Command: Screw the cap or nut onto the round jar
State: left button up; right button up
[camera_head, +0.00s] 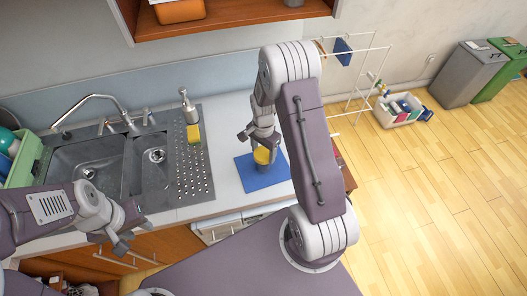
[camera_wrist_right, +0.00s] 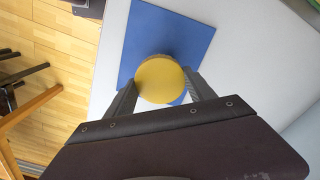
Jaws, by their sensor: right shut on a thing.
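A round yellow cap (camera_head: 262,156) is over the blue mat (camera_head: 262,178) on the counter. My right gripper (camera_head: 261,146) comes down from above and is shut on the cap. In the right wrist view the cap (camera_wrist_right: 160,80) shows as a flat yellow disc between the two fingers (camera_wrist_right: 160,92), with the blue mat (camera_wrist_right: 145,25) beneath. The jar under the cap is mostly hidden, so I cannot tell how the cap sits on it. My left gripper (camera_head: 132,228) is open and empty, in front of the sink cabinet, far from the cap.
The white counter around the mat is clear. A wooden shelf (camera_head: 225,28) hangs above.

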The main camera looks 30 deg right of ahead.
jog(key=shift+w+f+b, duration=0.1)
jog(key=shift+f+b, duration=0.35)
jog(key=shift+f, duration=0.25)
dwell(0.3)
jog(key=m, duration=0.3)
jog(key=shift+r, duration=0.1)
jog(key=shift+m+p, duration=0.3)
jog(key=shift+m, duration=0.6)
jog(key=m, duration=0.4)
jog(key=shift+m, duration=0.3)
jog(key=m, duration=0.2)
jog(key=shift+m+p, duration=0.3)
jog(key=shift+m, duration=0.9)
